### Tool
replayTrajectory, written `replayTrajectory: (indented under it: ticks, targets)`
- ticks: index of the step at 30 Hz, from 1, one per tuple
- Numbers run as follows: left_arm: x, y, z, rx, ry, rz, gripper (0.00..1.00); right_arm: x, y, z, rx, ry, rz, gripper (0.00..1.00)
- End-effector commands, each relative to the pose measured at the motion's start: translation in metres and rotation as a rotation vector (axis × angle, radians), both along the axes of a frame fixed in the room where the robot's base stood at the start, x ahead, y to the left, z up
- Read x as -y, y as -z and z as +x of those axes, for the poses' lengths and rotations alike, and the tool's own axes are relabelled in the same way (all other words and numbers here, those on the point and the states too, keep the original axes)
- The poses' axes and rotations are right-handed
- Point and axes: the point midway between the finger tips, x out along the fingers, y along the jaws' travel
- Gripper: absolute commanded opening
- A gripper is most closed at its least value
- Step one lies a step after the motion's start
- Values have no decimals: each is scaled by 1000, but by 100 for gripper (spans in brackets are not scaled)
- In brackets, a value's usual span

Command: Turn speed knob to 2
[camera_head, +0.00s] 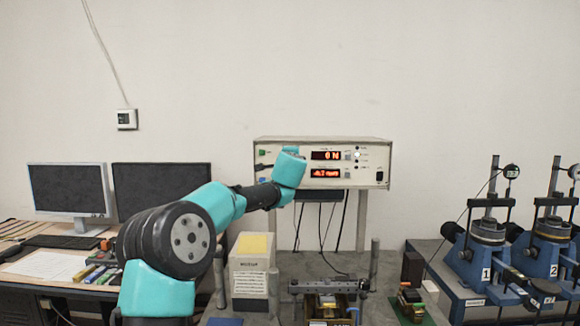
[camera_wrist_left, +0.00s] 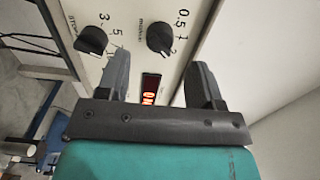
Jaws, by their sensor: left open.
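A white control box (camera_head: 368,150) with red displays stands at the wall in the head view. My left arm reaches to the left part of its front panel and hides the knobs there. In the left wrist view, my left gripper (camera_wrist_left: 160,66) is open and empty, facing the panel. A black knob (camera_wrist_left: 160,38) with marks 0.5, 1 and 2 lies ahead, roughly between the fingers. A second black knob (camera_wrist_left: 92,40) with marks including 3 and 5 lies left of the left finger. I cannot read which is the speed knob. Neither knob is visibly gripped.
Two monitors (camera_head: 67,188) stand on the desk at left. A box with a yellow top (camera_head: 253,245) stands below the panel. Blue machines (camera_head: 487,250) with dials stand at right. The wall right of the control box is clear.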

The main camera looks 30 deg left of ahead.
Motion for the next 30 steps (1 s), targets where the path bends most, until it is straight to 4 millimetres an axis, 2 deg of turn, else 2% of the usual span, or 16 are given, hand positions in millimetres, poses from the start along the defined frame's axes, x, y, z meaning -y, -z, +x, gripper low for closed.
replayTrajectory:
  ticks: [21,30]
  targets:
    - [55,-1,-97,1,1,0,60,0,0,0,0,0,0,0]
    - [62,1,-110,0,1,0,60,0,0,0,0,0,0,0]
